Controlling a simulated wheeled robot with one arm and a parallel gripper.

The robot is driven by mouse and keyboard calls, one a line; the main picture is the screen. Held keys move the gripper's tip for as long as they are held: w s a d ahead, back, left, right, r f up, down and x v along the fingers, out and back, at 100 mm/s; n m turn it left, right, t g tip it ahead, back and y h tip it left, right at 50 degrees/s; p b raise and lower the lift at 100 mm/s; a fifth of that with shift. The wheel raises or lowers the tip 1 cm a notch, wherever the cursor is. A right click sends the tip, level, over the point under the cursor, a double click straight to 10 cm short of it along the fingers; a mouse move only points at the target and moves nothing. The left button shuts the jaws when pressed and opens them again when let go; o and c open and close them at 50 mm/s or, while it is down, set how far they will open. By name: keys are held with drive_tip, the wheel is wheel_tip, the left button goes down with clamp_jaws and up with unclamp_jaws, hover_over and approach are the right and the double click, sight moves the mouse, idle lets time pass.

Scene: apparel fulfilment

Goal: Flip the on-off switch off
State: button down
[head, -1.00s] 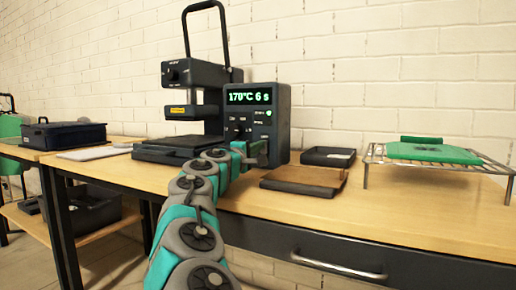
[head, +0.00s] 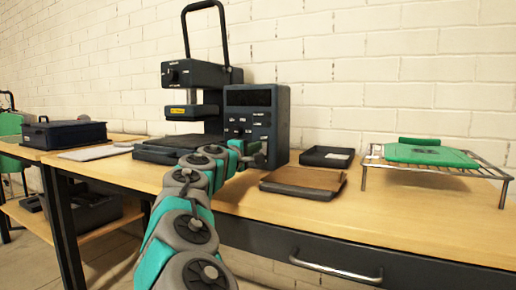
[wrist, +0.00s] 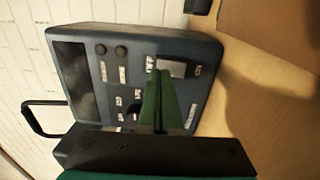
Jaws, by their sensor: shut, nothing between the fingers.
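The dark control box (head: 280,112) of the heat press stands upright on the table, and its display (head: 247,98) is dark. In the wrist view the control box (wrist: 80,35) appears turned on its side. The on-off switch (wrist: 174,67) is a grey rocker with small labels at its two ends. My gripper (wrist: 164,84) is shut and empty, its green fingertips right at the switch and hiding part of it; I cannot tell whether they touch. In the head view my gripper (head: 262,158) is at the lower front of the box.
The heat press (head: 185,145) with its raised handle stands left of the box. A brown-topped tray (head: 303,182) and a black tray (head: 320,157) lie to the right. A wire rack (head: 480,168) holds a green folded garment (head: 425,154). The front table strip is clear.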

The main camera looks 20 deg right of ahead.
drive_tip(key=r+v, duration=0.2)
drive_tip(key=v, duration=1)
drive_tip(key=shift+a, duration=0.15)
drive_tip(key=shift+r, duration=0.1)
